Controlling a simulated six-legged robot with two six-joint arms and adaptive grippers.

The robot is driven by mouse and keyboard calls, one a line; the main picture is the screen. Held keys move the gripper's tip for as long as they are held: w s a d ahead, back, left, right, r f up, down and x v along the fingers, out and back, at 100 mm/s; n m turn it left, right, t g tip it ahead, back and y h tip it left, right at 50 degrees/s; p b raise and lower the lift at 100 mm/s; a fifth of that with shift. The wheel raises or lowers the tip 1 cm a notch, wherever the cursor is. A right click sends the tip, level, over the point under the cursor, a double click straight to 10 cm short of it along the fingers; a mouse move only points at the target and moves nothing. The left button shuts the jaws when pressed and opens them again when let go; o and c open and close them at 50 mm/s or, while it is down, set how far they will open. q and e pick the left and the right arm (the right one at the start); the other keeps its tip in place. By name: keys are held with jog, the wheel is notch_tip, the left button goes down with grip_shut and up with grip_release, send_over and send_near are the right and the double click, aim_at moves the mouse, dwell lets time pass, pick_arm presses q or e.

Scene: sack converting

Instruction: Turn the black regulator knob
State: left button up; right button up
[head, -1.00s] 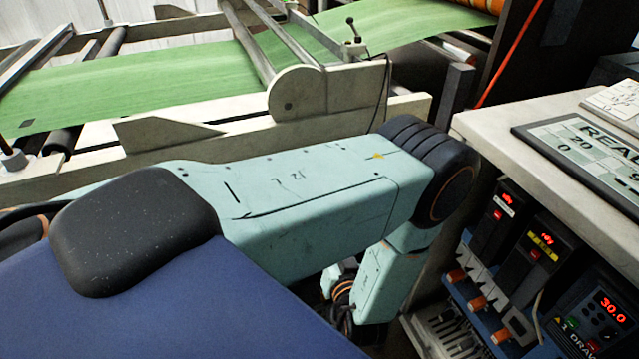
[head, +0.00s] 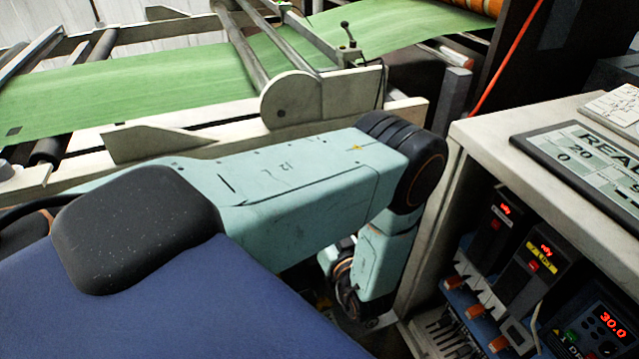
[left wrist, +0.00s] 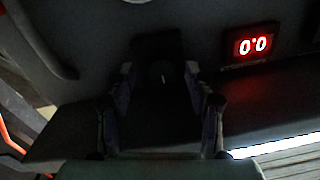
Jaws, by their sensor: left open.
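The black regulator knob (left wrist: 162,72) shows in the left wrist view as a dark round shape with a short white pointer line, on a dark panel. The pointer stands nearly upright. My left gripper (left wrist: 161,88) is open, with one finger on each side of the knob in the picture. I cannot tell whether the fingers touch it; the picture is dark. In the head view my left arm reaches across the middle and bends down at the elbow; its gripper and the knob are hidden there. My right gripper is in neither view.
A red display (left wrist: 252,45) reading 0.0 sits right of the knob. In the head view, a green web (head: 130,90) runs over a pale machine frame (head: 220,130). A pale console (head: 500,140) with drive units and a 30.0 display (head: 613,322) stands close right of my arm.

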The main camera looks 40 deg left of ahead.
pick_arm(q)
jog(key=shift+a, duration=0.35)
jog(key=shift+d, duration=0.15)
jog(key=c, duration=0.4)
grip_shut()
